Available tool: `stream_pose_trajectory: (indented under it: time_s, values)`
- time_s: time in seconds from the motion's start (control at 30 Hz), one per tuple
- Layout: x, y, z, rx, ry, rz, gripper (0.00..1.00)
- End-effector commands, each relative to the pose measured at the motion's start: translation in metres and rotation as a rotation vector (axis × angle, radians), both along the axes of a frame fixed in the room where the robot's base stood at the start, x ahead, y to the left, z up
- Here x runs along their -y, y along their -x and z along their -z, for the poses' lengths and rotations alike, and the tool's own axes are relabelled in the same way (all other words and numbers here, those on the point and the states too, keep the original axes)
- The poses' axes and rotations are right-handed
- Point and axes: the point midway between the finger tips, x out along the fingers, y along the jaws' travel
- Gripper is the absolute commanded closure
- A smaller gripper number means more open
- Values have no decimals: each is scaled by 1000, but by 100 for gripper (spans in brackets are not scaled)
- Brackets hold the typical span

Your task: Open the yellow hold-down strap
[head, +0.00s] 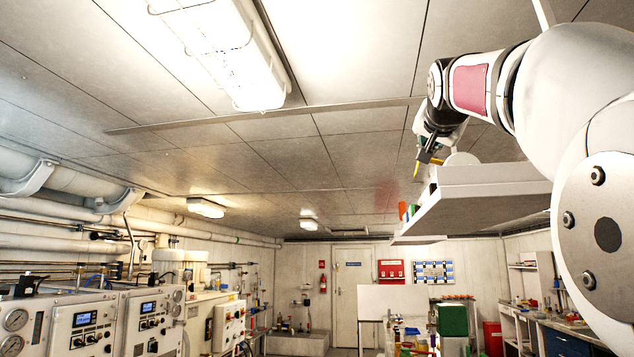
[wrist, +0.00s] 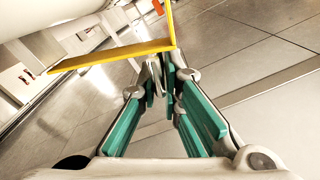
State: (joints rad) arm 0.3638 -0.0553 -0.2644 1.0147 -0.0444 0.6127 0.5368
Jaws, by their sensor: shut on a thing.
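The yellow hold-down strap (wrist: 112,54) shows in the wrist view as a flat bar running left from a sharp bend, with a second part rising from that bend to the top edge. My gripper (wrist: 160,68), with green finger pads, is shut on the strap close to the bend. The fingertips partly overlap there, so the exact contact is hard to see. In the head view my gripper (head: 429,153) is high at the right, with the thin yellow strap (head: 416,169) just below it. It is beside a raised white shelf (head: 485,192).
An orange item (head: 403,211) stands at the shelf's left end. White parts and a small red-orange piece (wrist: 158,7) lie behind the strap in the wrist view. A ceiling lamp (head: 225,50) hangs at upper left. Control panels (head: 85,325) line the left; the space left of the shelf is clear.

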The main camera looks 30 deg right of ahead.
Motion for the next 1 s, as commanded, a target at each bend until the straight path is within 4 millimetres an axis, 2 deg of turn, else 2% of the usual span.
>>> stream_pose_trajectory:
  time_s: [0.1, 0.5, 1.0]
  values:
    - [4, 5, -11, 71, -89, -3, 100]
    - [27, 23, -30, 301, -394, -3, 100]
    - [59, 47, -37, 585, -766, -5, 100]
